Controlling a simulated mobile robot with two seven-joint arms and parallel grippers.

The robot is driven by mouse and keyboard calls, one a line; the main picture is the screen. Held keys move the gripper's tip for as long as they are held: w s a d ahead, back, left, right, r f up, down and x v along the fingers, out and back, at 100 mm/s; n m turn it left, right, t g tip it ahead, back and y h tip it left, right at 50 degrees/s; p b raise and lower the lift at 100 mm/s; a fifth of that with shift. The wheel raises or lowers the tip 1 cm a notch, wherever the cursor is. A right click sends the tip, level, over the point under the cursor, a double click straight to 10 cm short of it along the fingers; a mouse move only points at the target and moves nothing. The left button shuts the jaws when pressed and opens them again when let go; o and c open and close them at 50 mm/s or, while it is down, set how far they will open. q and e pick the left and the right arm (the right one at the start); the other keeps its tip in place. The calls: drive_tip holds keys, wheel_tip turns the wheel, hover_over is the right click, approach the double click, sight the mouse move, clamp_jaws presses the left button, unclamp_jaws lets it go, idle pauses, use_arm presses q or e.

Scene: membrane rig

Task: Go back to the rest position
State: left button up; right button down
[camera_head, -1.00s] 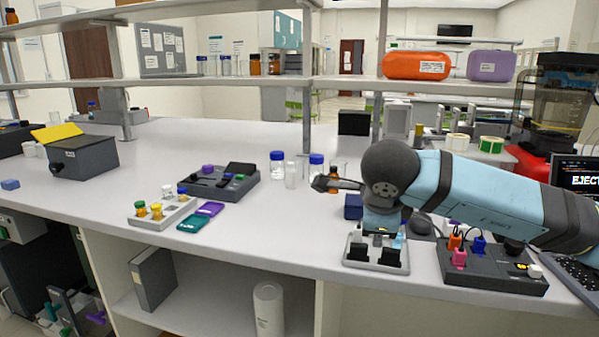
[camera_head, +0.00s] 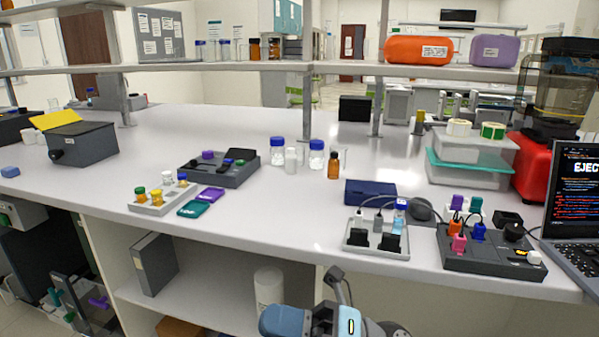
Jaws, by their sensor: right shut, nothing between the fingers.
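My right gripper (camera_head: 337,279) is low at the bottom of the head view, in front of the bench's front edge and below the bench top. It is shut and holds nothing. Part of my right arm shows beside it, cut off by the picture's lower edge. My left gripper is out of view. The white bench top (camera_head: 240,130) is clear of both my arms.
On the bench's right front are a grey tray with black blocks (camera_head: 376,238), a dark rig box with coloured plugs (camera_head: 490,250) and a laptop (camera_head: 573,205). Bottles (camera_head: 316,155) stand mid-bench. A shelf with an orange case (camera_head: 418,50) crosses above.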

drive_tip(key=w+d+f+m+t+h, duration=0.2)
drive_tip(key=d+f+m+t+h, duration=0.4)
drive_tip(key=m+t, duration=0.6)
drive_tip(key=w+d+f+m+t+h, duration=0.1)
drive_tip(key=d+f+m+t+h, duration=0.55)
drive_tip(key=m, duration=0.95)
drive_tip(key=s+d+f+m+g+h, duration=0.3)
drive_tip(key=s+d+f+m, duration=0.15)
drive_tip(key=f, duration=0.45)
drive_tip(key=s+d+f+m+g+h, duration=0.3)
drive_tip(key=s+f+m, duration=0.25)
drive_tip(key=f, duration=0.25)
use_arm(q)
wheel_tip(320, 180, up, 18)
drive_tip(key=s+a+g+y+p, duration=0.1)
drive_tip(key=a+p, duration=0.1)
drive_tip(key=p, duration=2.8)
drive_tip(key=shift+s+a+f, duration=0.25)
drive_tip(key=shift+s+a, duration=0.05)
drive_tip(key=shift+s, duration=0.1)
use_arm(e)
wheel_tip(320, 180, up, 18)
drive_tip(key=s+d+g+h, duration=0.1)
drive_tip(key=d, duration=0.1)
drive_tip(key=shift+s+d+f, duration=0.2)
drive_tip(key=shift+s, duration=0.15)
